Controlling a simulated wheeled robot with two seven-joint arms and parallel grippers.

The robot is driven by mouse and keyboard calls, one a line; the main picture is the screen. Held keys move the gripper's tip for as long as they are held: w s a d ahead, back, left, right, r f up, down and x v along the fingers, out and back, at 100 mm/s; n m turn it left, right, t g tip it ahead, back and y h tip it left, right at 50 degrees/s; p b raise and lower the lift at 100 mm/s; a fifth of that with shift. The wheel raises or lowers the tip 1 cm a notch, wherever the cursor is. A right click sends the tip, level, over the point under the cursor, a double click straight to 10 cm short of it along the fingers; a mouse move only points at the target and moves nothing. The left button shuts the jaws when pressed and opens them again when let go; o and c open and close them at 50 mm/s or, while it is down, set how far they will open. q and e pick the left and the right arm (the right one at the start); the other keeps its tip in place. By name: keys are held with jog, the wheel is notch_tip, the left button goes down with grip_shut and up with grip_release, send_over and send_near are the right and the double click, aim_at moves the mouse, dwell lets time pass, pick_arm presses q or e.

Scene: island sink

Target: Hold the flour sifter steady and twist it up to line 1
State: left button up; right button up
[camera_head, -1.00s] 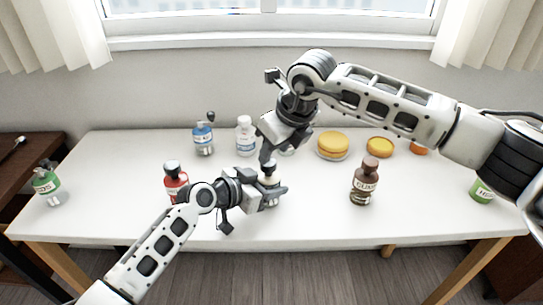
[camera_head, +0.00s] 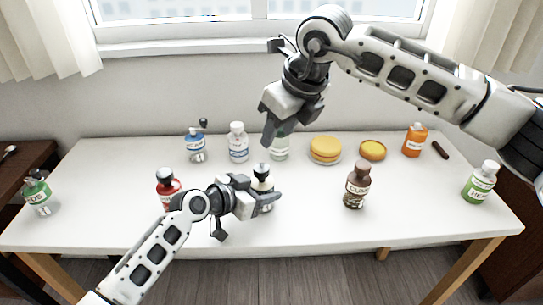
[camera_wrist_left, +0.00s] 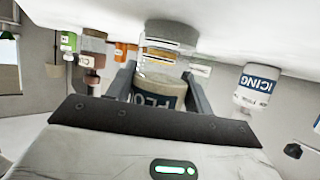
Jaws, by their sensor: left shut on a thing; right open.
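A red bottle (camera_head: 166,181) stands left of the sifter and a brown clove bottle (camera_head: 356,186) to its right. Blue (camera_head: 196,147), white (camera_head: 238,143) and pale green (camera_head: 280,148) containers stand behind.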

pick_arm(q)
jog(key=o, duration=1.1)
